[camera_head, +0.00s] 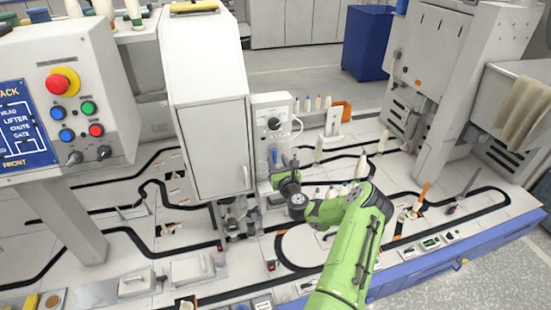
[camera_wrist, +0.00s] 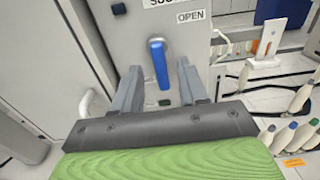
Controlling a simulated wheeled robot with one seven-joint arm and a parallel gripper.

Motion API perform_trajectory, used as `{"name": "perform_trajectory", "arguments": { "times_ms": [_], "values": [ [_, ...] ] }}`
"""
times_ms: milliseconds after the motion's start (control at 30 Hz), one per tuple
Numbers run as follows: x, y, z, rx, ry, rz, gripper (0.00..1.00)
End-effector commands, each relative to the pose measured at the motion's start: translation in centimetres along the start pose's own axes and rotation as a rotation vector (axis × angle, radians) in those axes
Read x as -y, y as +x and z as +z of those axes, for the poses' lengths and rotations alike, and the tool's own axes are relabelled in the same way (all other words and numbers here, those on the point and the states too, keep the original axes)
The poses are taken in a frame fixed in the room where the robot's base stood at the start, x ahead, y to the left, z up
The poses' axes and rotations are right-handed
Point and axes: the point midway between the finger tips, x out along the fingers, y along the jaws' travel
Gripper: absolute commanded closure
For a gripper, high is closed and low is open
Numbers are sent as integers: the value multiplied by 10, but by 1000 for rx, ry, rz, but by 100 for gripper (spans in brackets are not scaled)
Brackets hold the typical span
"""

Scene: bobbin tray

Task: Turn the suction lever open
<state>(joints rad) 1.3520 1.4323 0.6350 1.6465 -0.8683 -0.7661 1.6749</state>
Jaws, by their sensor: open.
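The suction lever (camera_wrist: 158,62) is a blue handle on a grey panel in the wrist view. It stands nearly upright, below a partly cut-off label and left of a label reading OPEN (camera_wrist: 191,16). My gripper (camera_wrist: 160,85) is open, with one finger on each side of the lever's lower part. I cannot tell whether either finger touches it. In the head view my gripper (camera_head: 272,176) is small and partly hidden by my arm, in front of the white cabinet and the grey box. The lever shows there as a small blue spot (camera_head: 274,155).
A tall white cabinet (camera_head: 213,150) stands left of my gripper. A control box with buttons (camera_head: 75,110) is at the far left. Several bobbins (camera_wrist: 290,100) stand to the right. Black track lines (camera_head: 300,265) cross the pale table around my arm.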

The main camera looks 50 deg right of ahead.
Motion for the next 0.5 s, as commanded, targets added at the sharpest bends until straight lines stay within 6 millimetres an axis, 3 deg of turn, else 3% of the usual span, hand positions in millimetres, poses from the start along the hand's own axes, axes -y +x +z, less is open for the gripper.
{"name": "perform_trajectory", "arguments": {
  "times_ms": [167, 433, 500],
  "values": [
    [0, 23, -1, 0, 0, 0, 57],
    [0, 26, -1, -2, 3, 1, 57],
    [0, 26, -1, -2, 2, 1, 67]
  ]
}}
